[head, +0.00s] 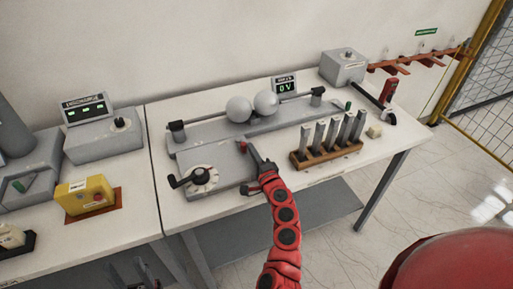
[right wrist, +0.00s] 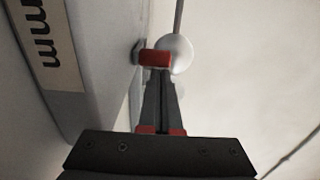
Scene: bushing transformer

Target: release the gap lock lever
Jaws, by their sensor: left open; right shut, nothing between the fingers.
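The gap lock lever's red end (head: 243,146) sits at the front of the grey sphere-gap base (head: 215,157), right of the black crank (head: 188,177). The red end also shows in the right wrist view (right wrist: 155,57), just beyond my fingertips. My right gripper (head: 252,151) is shut and empty, with its tips at or very near the red end; I cannot tell if they touch. It also shows in the right wrist view (right wrist: 160,74). My left gripper (head: 133,270) is open and empty, low at the bottom edge, partly cut off and below the tabletop.
Two pale spheres (head: 252,106) stand behind the lever, with a 0 V display (head: 286,86) behind them. A wooden rack (head: 325,153) of grey bars stands to the right. A yellow box (head: 86,194) with a red button stands on the left table.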

